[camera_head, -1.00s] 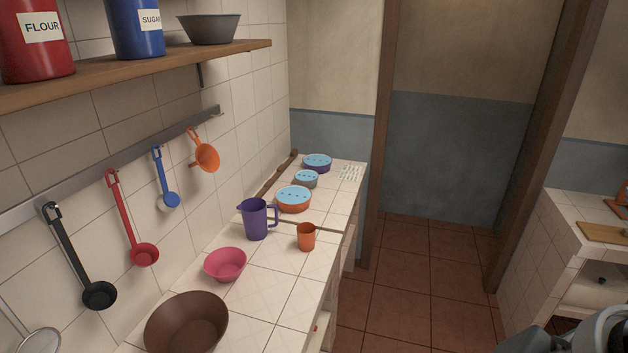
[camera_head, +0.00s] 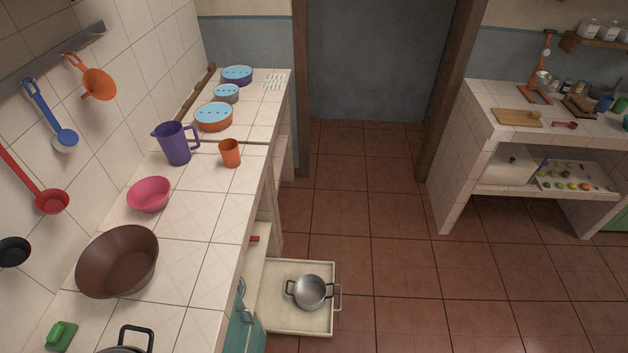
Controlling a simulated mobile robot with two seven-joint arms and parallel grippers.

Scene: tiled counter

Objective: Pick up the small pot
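A small grey metal pot (camera_head: 311,292) with two dark side handles sits low, on a cream pull-out tray or drawer (camera_head: 277,322) that sticks out from under the left counter. Its top looks open. Another pot (camera_head: 127,347) with a black handle is cut off by the bottom edge, on the counter; its size cannot be told. Neither of my grippers shows in the head view now.
The tiled left counter (camera_head: 205,225) holds a brown bowl (camera_head: 118,261), a pink bowl (camera_head: 149,195), a purple jug (camera_head: 174,143) and an orange cup (camera_head: 230,153). The brown tiled floor (camera_head: 390,270) is clear between it and the right counter (camera_head: 458,135).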

